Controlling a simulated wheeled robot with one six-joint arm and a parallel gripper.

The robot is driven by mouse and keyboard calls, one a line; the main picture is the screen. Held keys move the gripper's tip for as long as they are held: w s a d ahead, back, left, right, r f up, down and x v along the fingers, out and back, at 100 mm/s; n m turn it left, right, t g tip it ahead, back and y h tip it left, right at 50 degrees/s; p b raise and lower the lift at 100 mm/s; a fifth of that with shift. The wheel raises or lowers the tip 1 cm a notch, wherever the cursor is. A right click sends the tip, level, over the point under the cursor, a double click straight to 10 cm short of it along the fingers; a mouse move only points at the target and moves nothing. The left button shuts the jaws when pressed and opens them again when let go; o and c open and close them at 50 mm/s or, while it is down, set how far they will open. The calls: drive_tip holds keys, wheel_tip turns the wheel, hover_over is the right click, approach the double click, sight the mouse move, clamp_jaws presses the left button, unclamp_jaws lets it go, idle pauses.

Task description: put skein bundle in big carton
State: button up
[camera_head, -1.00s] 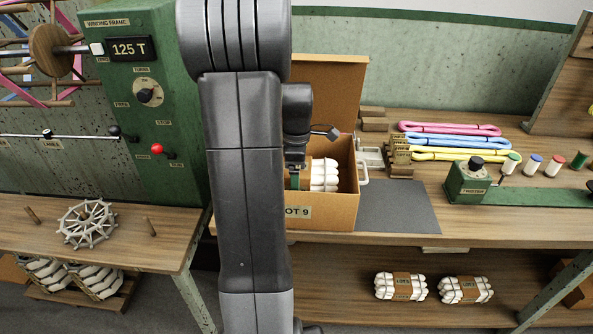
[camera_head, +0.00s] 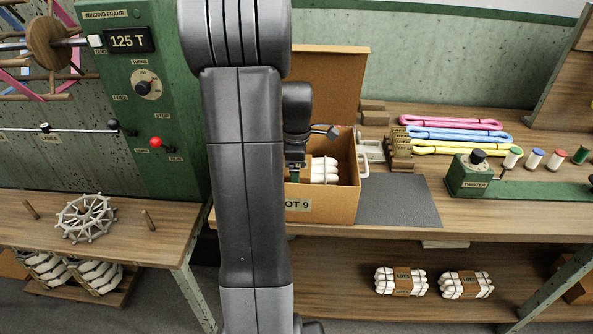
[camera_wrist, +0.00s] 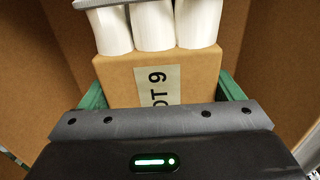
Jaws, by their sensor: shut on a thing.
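The skein bundle (camera_head: 328,170), white skeins with a brown band, is inside the open big carton (camera_head: 335,207). The carton stands on the bench with its lid flap raised and a LOT 9 label in front. My gripper (camera_head: 296,174) reaches down into the carton and is shut on the bundle. In the wrist view, my gripper's green fingers (camera_wrist: 160,92) clasp both sides of the bundle's band (camera_wrist: 117,80), also marked LOT 9, with carton walls around. The bundle's underside is hidden, so I cannot tell whether it touches the carton floor.
A dark mat (camera_head: 398,201) lies right of the carton. Pink, blue and yellow skeins (camera_head: 460,135) lie behind it, near a green twister (camera_head: 472,181). Two more bundles (camera_head: 401,281) rest on the lower shelf. A green winding frame (camera_head: 150,110) stands at left.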

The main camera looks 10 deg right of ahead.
drive_tip(key=o, duration=1.3)
drive_tip(key=shift+r, duration=0.1)
wheel_tip(320, 180, up, 14)
drive_tip(key=shift+p, duration=0.45)
drive_tip(key=shift+f, duration=0.2)
wheel_tip(320, 180, down, 14)
drive_tip(key=shift+r+b, duration=0.2)
drive_tip(key=shift+b, duration=0.3)
drive_tip(key=shift+r+p, duration=0.35)
drive_tip(key=shift+r, duration=0.1)
